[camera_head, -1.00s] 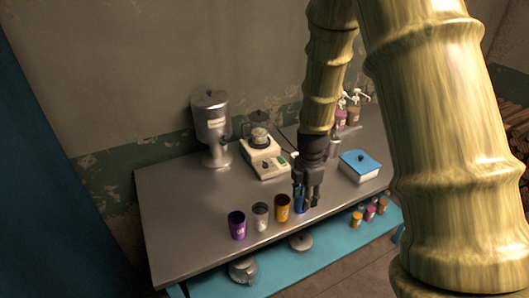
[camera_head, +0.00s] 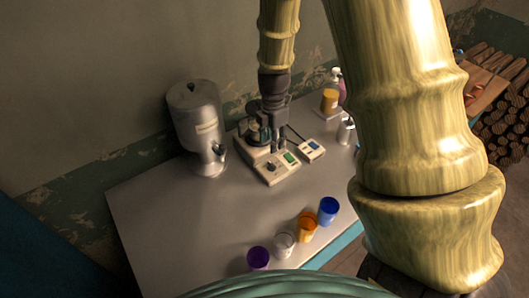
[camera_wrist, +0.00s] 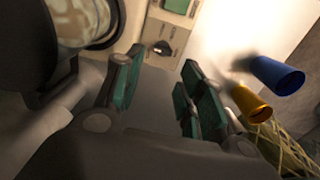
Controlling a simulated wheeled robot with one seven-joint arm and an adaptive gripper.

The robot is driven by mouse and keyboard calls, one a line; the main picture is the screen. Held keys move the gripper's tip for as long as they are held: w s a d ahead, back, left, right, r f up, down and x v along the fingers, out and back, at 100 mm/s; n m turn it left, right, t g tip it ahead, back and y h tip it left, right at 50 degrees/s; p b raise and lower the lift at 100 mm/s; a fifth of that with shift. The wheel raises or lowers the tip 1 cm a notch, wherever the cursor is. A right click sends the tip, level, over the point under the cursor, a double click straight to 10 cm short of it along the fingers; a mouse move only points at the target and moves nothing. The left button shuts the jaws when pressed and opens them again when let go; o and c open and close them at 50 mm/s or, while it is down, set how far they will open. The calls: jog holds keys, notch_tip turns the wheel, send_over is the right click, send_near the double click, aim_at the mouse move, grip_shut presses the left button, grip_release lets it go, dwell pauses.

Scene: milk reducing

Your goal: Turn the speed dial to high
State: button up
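The cream-coloured machine (camera_head: 275,178) stands on the metal table. Its small dark speed dial (camera_head: 271,167) is on the front panel, left of a green display (camera_head: 290,157). In the wrist view the dial (camera_wrist: 162,48) is a dark round knob below the green display (camera_wrist: 177,5). I cannot read its setting. My gripper (camera_head: 278,147) is above the machine, close behind the panel. In the wrist view its fingers (camera_wrist: 158,92) are apart with nothing between them. The dial lies beyond the gap, and I see no contact.
A metal dispenser (camera_head: 198,130) stands to the left. Purple (camera_head: 258,258), clear (camera_head: 284,244), orange (camera_head: 307,228) and blue (camera_head: 328,211) cups line the front edge. The table's left part is clear.

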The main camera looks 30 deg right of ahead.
aim_at(272, 163)
notch_tip(272, 163, down, 4)
jog(key=shift+s+f+p, duration=0.15)
jog(key=shift+f+p, duration=0.1)
jog(key=shift+p, duration=0.6)
jog(key=shift+s+f, duration=0.3)
jog(key=shift+f, duration=0.4)
jog(key=shift+w+f+p, duration=0.15)
jog(key=shift+f+p, duration=0.8)
jog(key=shift+f, duration=1.3)
jog(key=shift+c, duration=0.3)
jog(key=c, duration=0.7)
